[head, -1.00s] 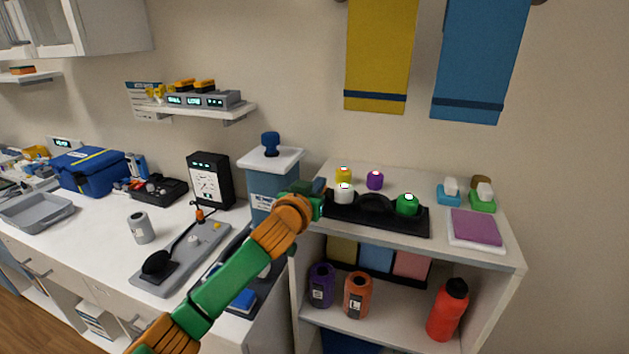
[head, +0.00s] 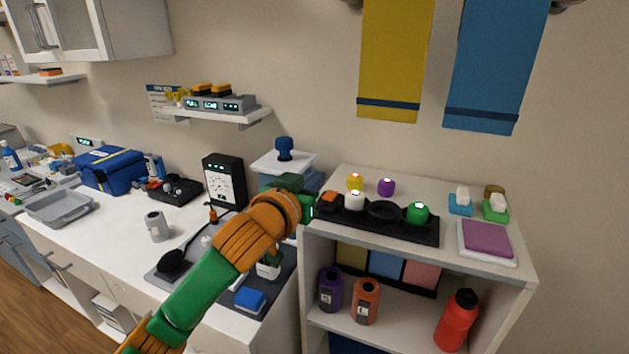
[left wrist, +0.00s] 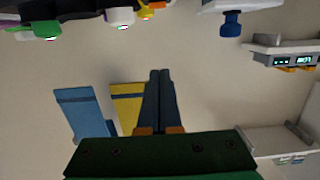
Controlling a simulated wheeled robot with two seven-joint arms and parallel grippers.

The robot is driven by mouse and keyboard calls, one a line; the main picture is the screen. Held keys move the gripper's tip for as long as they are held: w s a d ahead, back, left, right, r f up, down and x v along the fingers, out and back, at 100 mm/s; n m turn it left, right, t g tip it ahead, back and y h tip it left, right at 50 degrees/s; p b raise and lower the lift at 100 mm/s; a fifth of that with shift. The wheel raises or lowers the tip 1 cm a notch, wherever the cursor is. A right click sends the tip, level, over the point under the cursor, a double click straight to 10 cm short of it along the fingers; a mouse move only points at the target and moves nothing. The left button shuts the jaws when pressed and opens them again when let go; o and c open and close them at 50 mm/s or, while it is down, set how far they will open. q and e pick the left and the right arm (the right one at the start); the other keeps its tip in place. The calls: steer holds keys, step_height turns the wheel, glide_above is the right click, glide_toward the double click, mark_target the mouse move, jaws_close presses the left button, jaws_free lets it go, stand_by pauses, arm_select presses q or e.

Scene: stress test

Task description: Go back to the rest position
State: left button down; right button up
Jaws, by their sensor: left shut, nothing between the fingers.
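My left gripper (head: 308,197) is in front of the wall at the left end of the white shelf unit, just left of the black tray (head: 383,228). Its orange and green arm comes in from the lower left. In the left wrist view its two dark fingers (left wrist: 159,92) lie together with nothing between them. The wrist view looks upside down toward the wall and the towels. My right gripper is in neither view.
The shelf unit (head: 480,262) holds the tray with small coloured pieces. A lidded bin (head: 285,162) stands close behind my gripper. A black meter (head: 223,180) and a grey canister (head: 157,226) stand on the counter. Yellow (head: 395,60) and blue (head: 493,70) towels hang above.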

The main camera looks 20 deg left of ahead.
arm_select(q)
steer(key=s+f+g, duration=0.1)
steer(key=f, duration=0.2)
steer(key=s+d+f+g, duration=0.1)
steer(key=f, duration=0.7)
steer(key=shift+s+d+f+m+g, duration=0.25)
steer(key=shift+s+d+m+g, duration=0.05)
steer(key=shift+s+d+g, duration=0.1)
steer(key=s+f+m+g, duration=0.1)
steer(key=s+f+g, duration=0.9)
steer(key=s+f, duration=1.55)
steer(key=s+f+g, duration=0.1)
steer(key=s+f, duration=0.2)
steer(key=f, duration=1.1)
steer(key=s+a+f+g, duration=0.1)
steer(key=s+a+f, duration=0.1)
steer(key=s+f, duration=1)
steer(key=shift+s+a+g+y, duration=0.3)
steer(key=shift+s+g, duration=0.1)
steer(key=shift+s, duration=0.15)
